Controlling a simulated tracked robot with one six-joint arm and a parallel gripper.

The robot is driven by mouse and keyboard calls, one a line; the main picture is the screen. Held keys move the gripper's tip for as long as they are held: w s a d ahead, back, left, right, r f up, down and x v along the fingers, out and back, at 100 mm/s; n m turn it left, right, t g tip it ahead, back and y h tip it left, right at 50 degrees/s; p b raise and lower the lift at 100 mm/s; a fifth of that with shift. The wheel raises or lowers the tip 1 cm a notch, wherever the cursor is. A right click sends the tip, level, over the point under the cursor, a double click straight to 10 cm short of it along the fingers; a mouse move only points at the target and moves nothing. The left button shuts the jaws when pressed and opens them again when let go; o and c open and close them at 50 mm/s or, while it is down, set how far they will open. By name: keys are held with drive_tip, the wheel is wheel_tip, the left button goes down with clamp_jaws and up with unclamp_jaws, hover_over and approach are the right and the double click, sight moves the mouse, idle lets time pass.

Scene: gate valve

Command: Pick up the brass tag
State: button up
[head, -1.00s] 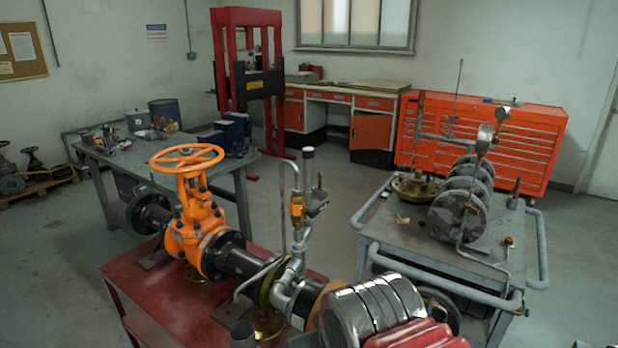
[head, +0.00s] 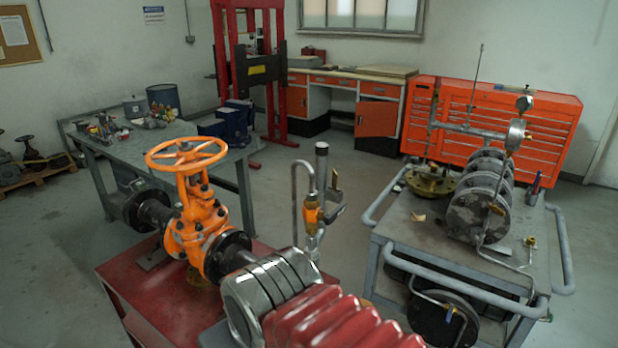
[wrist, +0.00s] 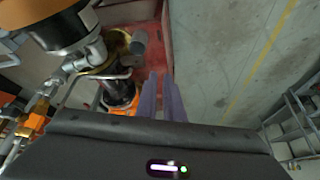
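I cannot make out the brass tag for certain. A small tan piece (head: 418,217) lies on the top of the grey cart (head: 405,235) in the head view; it may be the tag, but it is too small to tell. My gripper's fingers (wrist: 162,98) show in the wrist view as two parallel grey-purple bars with a narrow gap between them. Nothing shows between them. They point down past the red stand, beside the piping. In the head view my arm covers part of the pipe, and the fingers are not visible.
An orange gate valve (head: 195,225) with a handwheel stands on the red stand (head: 125,285). An upright pipe with a lever valve (head: 313,213) rises beside it. The cart carries a gauge assembly (head: 483,205) and a brass fitting (head: 530,243). A workbench (head: 85,148) stands at left.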

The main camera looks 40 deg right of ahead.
drive_tip(key=shift+w+a, duration=0.1)
drive_tip(key=shift+w, duration=0.1)
drive_tip(key=w+d+r+m+t+h, duration=0.25)
drive_tip(key=w+d+r, duration=0.25)
drive_tip(key=w+d, duration=0.3)
drive_tip(key=w+d+r+m+t+h, duration=0.1)
drive_tip(key=w+d+r+t, duration=0.3)
drive_tip(key=w, duration=0.6)
drive_tip(key=w+d+r+m+t+h, duration=0.1)
drive_tip(key=w+d+r+h, duration=0.1)
drive_tip(key=w+d+r, duration=0.5)
drive_tip(key=w+d+r+m+t+h, duration=0.1)
drive_tip(key=d+r+m+t+h, duration=0.3)
drive_tip(key=d, duration=0.7)
drive_tip(key=s+d+f+n+g, duration=0.2)
drive_tip(key=s+d+f, duration=0.2)
drive_tip(key=s+d, duration=0.3)
drive_tip(key=s+f+y, duration=0.1)
drive_tip(key=s+f, duration=0.7)
drive_tip(key=f, duration=0.1)
drive_tip(key=shift+s+a+f+n+t, duration=0.25)
drive_tip(key=shift+a+n+t, duration=0.1)
drive_tip(key=shift+n, duration=0.1)
